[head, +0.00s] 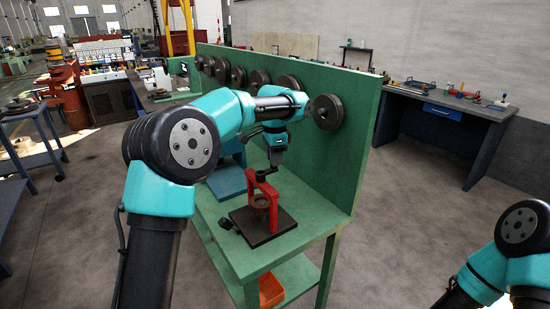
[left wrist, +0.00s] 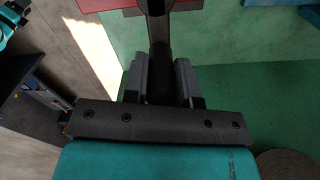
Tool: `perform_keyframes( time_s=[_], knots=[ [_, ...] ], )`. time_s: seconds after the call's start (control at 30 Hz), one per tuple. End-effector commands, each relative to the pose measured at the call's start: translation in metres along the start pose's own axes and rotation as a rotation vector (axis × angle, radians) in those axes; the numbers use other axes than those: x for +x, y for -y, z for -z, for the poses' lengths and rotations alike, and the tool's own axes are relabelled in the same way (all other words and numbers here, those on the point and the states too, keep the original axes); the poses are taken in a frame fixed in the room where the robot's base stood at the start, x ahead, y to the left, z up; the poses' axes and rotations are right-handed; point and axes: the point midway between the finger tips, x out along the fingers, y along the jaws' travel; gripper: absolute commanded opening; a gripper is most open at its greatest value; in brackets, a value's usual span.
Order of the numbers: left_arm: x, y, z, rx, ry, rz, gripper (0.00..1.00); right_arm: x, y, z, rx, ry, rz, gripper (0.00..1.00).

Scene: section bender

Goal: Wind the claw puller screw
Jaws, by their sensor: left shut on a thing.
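The red claw puller (head: 264,197) stands upright on a dark base plate (head: 284,222) on the green bench, its legs around a dark ring-like part (head: 260,201). A dark screw with a crank handle (head: 264,174) rises from its top. My left gripper (head: 276,157) points down above the puller and is shut on the screw's handle. In the left wrist view the fingers (left wrist: 161,80) close on the dark upright handle (left wrist: 157,28), with red puller parts behind it. The fingers hide the grip contact. My right gripper is out of view; only its arm shows at lower right.
A green back panel (head: 360,120) with several round dark discs stands right behind the puller. A small dark object (head: 225,223) lies left of the base plate. A blue block (head: 228,180) stands behind it. An orange bin (head: 271,291) is on the lower shelf.

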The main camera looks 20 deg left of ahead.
Motion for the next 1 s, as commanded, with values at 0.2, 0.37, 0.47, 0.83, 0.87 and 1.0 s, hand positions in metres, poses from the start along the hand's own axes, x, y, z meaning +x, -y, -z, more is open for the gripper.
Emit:
perform_keyframes(
  time_s=[0.2, 0.37, 0.47, 0.83, 0.87, 1.0],
  knots=[
    [-0.001, 0.007, -0.002, -0.137, 0.000, 0.001, 0.02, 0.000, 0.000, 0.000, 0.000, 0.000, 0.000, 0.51],
    [0.000, 0.013, -0.005, -0.273, -0.001, 0.001, 0.02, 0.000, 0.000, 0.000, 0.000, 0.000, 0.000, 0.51],
    [0.000, 0.018, -0.008, -0.368, -0.001, 0.001, 0.02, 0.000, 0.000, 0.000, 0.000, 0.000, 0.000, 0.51],
    [0.000, 0.030, -0.021, -0.720, 0.000, 0.001, 0.02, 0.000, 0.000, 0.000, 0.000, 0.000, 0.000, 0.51],
    [0.000, 0.031, -0.023, -0.748, 0.000, 0.001, 0.02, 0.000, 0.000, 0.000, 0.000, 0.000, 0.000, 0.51],
    [0.000, 0.034, -0.029, -0.882, 0.000, 0.001, 0.02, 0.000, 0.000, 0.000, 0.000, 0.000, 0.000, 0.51]
  ],
)
